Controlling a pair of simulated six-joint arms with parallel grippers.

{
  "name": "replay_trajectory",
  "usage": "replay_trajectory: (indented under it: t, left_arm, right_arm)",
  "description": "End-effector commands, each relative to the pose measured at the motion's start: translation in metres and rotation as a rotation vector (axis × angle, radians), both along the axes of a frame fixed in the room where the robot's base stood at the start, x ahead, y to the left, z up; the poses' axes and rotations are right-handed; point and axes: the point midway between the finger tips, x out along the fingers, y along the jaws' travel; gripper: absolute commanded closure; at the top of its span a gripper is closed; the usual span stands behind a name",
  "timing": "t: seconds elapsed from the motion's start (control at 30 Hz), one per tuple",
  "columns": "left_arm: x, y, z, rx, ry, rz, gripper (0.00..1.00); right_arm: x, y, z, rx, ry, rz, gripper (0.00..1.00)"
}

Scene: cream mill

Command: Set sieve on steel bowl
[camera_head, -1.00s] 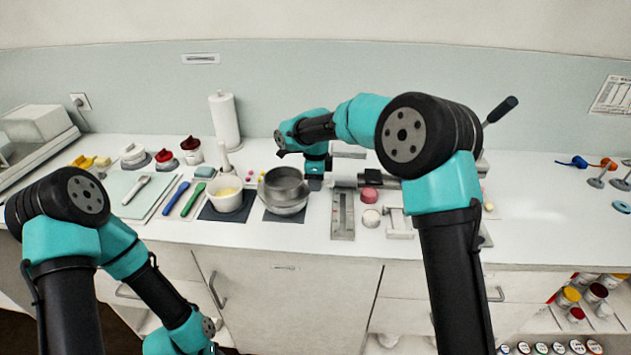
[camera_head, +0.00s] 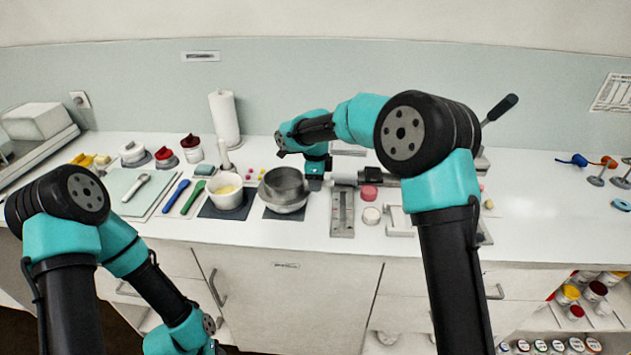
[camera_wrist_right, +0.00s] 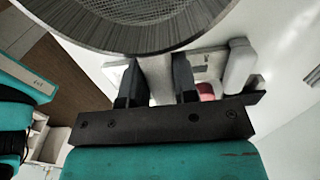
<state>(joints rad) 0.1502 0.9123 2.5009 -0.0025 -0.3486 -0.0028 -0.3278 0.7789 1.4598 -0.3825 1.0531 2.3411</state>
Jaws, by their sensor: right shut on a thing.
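The sieve (camera_head: 284,182), a grey metal ring, sits directly over the steel bowl (camera_head: 288,208) on a dark mat. I cannot tell whether it rests fully on the rim. In the right wrist view the sieve (camera_wrist_right: 140,35) fills the top, with its mesh and ribbed wall showing. My right gripper (camera_head: 314,168) is at the sieve's right side, shut on its pale tab, which shows between the two black fingers (camera_wrist_right: 157,82) in the wrist view. The bowl is hidden there. My left arm hangs at the lower left, and its gripper is out of view.
A white mortar (camera_head: 226,194) stands just left of the bowl. A grey metal plate (camera_head: 342,213), a pink-red lidded jar (camera_head: 369,193) and a white frame (camera_head: 398,221) lie to the right. A paper roll (camera_head: 224,119) stands behind. The front counter edge is mostly clear.

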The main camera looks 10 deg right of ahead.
Motion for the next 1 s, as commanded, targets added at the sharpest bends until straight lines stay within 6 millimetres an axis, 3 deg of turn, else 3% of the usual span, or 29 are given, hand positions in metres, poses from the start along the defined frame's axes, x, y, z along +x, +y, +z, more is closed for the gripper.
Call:
replay_trajectory:
  t: [0.77, 0.8, 1.0]
  left_arm:
    - [0.0000, 0.0000, 0.0000, 0.000, 0.000, 0.000, 0.57]
    - [0.0000, 0.0000, 0.0000, 0.000, 0.000, 0.000, 0.57]
    - [0.0000, 0.0000, 0.0000, 0.000, 0.000, 0.000, 0.57]
  right_arm:
    - [0.0004, 0.0000, -0.0043, 0.001, -0.001, 0.000, 1.00]
    - [0.0004, 0.0000, -0.0043, 0.001, -0.001, 0.000, 0.69]
    - [0.0004, 0.0000, -0.0044, 0.001, -0.001, 0.000, 0.50]
